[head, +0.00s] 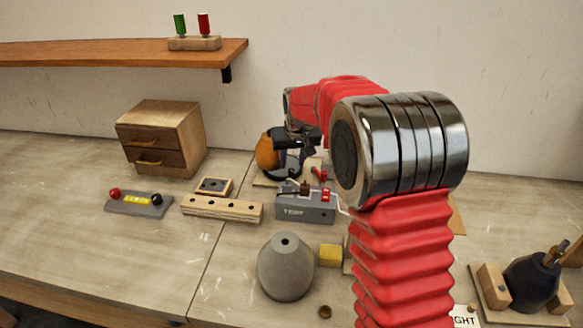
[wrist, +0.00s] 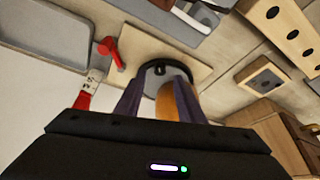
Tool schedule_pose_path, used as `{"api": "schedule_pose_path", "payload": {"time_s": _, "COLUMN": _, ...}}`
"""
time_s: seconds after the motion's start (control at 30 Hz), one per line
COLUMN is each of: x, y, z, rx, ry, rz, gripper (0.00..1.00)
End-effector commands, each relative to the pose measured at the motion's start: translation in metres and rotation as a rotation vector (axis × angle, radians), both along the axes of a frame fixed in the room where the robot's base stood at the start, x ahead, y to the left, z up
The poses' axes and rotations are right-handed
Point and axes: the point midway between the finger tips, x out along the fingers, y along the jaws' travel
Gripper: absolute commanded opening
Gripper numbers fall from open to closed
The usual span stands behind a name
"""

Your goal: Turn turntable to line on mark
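A round grey-and-dark disc, which looks like the turntable (wrist: 158,72), sits on a pale wooden board (wrist: 128,45) in the wrist view. A small black mark shows near its far edge. An orange rounded body (head: 267,152) stands over it, left of my gripper (head: 290,164) in the head view; part of it also shows between and behind the fingers in the wrist view. My gripper's two dark purple fingers (wrist: 160,98) are apart, pointing down at the disc. I cannot tell whether they touch the orange body. The line is not clearly visible; my gripper hides much of the disc.
A red handle (wrist: 110,52) is beside the disc. A grey switch box (head: 305,208), a holed wooden block (head: 222,208) and a drawer cabinet (head: 160,138) stand nearby. A grey cone (head: 286,268) and yellow block (head: 330,255) are in front. The table's left front is clear.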

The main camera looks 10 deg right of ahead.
Motion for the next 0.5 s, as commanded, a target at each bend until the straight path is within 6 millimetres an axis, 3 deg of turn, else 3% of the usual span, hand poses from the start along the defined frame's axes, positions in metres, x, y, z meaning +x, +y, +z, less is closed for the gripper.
{"api": "schedule_pose_path", "payload": {"time_s": 0.23, "x": 0.013, "y": 0.0, "z": -0.032, "rx": 0.0, "ry": 0.002, "rz": 0.0, "gripper": 0.35}}
{"api": "schedule_pose_path", "payload": {"time_s": 0.5, "x": 0.017, "y": 0.0, "z": -0.04, "rx": 0.0, "ry": -0.001, "rz": 0.0, "gripper": 0.35}}
